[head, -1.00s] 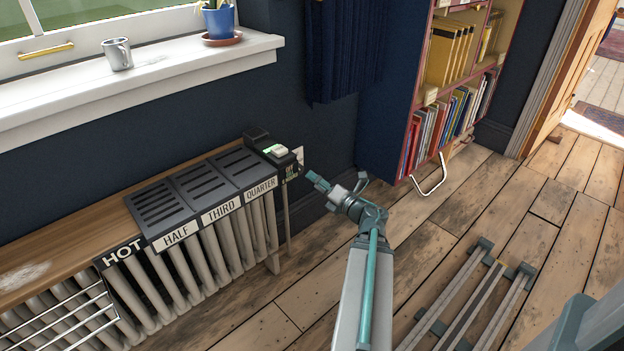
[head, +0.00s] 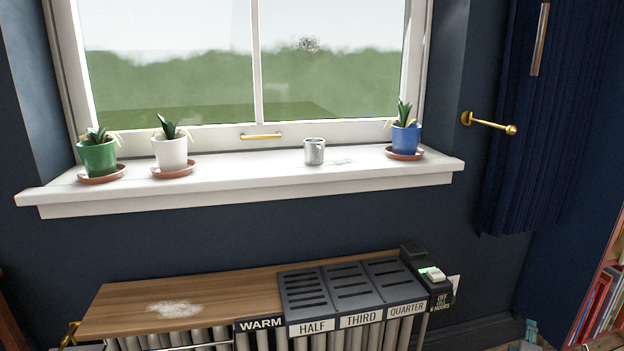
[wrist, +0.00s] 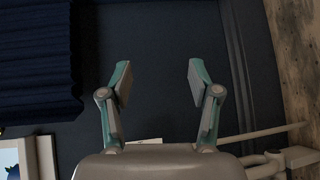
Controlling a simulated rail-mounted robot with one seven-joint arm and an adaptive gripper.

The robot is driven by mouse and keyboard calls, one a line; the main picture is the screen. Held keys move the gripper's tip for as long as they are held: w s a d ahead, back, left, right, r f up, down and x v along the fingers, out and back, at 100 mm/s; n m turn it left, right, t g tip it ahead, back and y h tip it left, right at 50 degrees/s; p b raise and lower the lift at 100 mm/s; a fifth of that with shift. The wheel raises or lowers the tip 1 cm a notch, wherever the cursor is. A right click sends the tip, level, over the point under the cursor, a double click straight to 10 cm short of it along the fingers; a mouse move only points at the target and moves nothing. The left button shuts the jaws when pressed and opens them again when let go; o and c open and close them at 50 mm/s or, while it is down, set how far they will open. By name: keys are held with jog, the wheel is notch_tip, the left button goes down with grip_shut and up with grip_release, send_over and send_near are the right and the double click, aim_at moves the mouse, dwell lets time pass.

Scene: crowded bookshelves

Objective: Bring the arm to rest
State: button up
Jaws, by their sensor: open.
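My gripper (wrist: 158,75) shows in the wrist view with its two teal-and-grey fingers spread wide apart. Nothing is between them, and a dark blue wall fills the view behind. In the head view only a small teal part of my arm shows at the bottom edge, right of the radiator. The rest of the arm is out of that view.
The radiator shelf (head: 215,290) has black vents and a control box (head: 431,278) with a green light. A white windowsill (head: 250,176) holds potted plants and a metal mug (head: 314,151). A dark blue curtain (head: 530,130) hangs right; a bookcase (head: 605,265) stands at the edge.

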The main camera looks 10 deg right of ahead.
jog(key=s+a+f+m+g+y, duration=0.1)
jog(key=s+f+m+g, duration=0.25)
jog(key=f, duration=0.25)
jog(key=s+a+f+m+g, duration=0.2)
jog(key=s+f+m+g, duration=0.1)
jog(key=f+m+g, duration=0.25)
jog(key=s+a+f+m+g+y, duration=0.1)
jog(key=s+a+f+g+y, duration=0.2)
jog(key=a, duration=0.6)
jog(key=s+a+f+m+g+y, duration=0.15)
jog(key=a+f+y, duration=0.3)
jog(key=a, duration=0.45)
jog(key=s+a+f+m+g+y, duration=0.25)
jog(key=a+f, duration=0.25)
jog(key=a, duration=0.4)
jog(key=s+a+n+g, duration=0.3)
jog(key=a, duration=0.9)
jog(key=s+a+n+g, duration=0.2)
jog(key=s+a+g, duration=0.1)
jog(key=a, duration=1)
jog(key=s+r+t+p, duration=0.2)
jog(key=r+p, duration=0.6)
jog(key=p, duration=0.9)
jog(key=s+r+t+y+p, duration=0.1)
jog(key=r+p, duration=0.7)
jog(key=p, duration=0.8)
jog(key=shift+s+r+t+p, duration=0.15)
jog(key=shift+s+t+p, duration=0.3)
jog(key=shift+t, duration=0.15)
jog(key=shift+a, duration=0.1)
